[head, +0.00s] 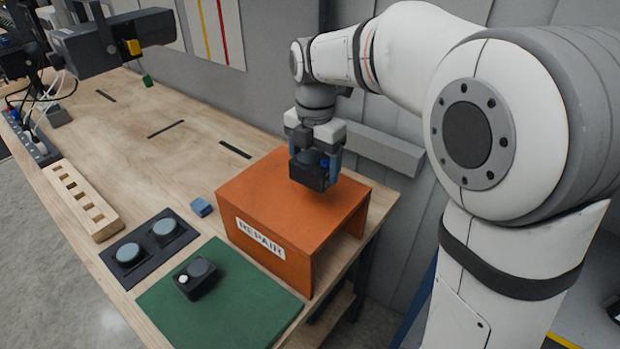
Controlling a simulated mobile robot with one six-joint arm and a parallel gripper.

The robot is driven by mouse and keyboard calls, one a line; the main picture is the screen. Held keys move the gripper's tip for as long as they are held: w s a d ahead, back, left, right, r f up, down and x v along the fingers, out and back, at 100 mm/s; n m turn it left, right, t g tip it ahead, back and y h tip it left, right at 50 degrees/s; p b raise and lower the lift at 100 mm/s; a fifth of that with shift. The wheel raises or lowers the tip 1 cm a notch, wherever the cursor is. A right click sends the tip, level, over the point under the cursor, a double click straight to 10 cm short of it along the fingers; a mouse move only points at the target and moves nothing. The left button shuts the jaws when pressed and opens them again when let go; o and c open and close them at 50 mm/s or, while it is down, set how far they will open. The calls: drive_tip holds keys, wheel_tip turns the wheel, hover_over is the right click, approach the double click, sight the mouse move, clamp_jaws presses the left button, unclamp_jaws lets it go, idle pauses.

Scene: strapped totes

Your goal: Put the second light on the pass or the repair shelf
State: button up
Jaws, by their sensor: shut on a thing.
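My gripper (314,168) points down over the orange shelf marked REPAIR (290,205). Its blue fingers are shut on a small dark box-shaped light (307,175). The held light is over the shelf's top; whether it touches the surface I cannot tell. Its upper part is partly hidden by the gripper, and something blue shows at its top. I see no label on the mat.
A black plate with two round grey pads (147,246) lies left of the mat. A small blue block (201,207) lies beside the shelf. A wooden slotted rack (82,200) and power strip (32,140) line the left edge. The bench (150,160) behind is mostly clear.

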drive_tip(key=shift+w+d+f+p, duration=0.1)
drive_tip(key=shift+f+p, duration=0.1)
drive_tip(key=shift+f, duration=0.95)
drive_tip(key=shift+s+d+f+p, duration=0.1)
drive_tip(key=shift+f+p, duration=0.05)
drive_tip(key=shift+f, duration=1.05)
drive_tip(key=shift+w+d+f+p, duration=0.1)
drive_tip(key=shift+f+p, duration=0.1)
drive_tip(key=shift+f, duration=0.95)
drive_tip(key=shift+f, duration=0.15)
drive_tip(key=o, duration=1.3)
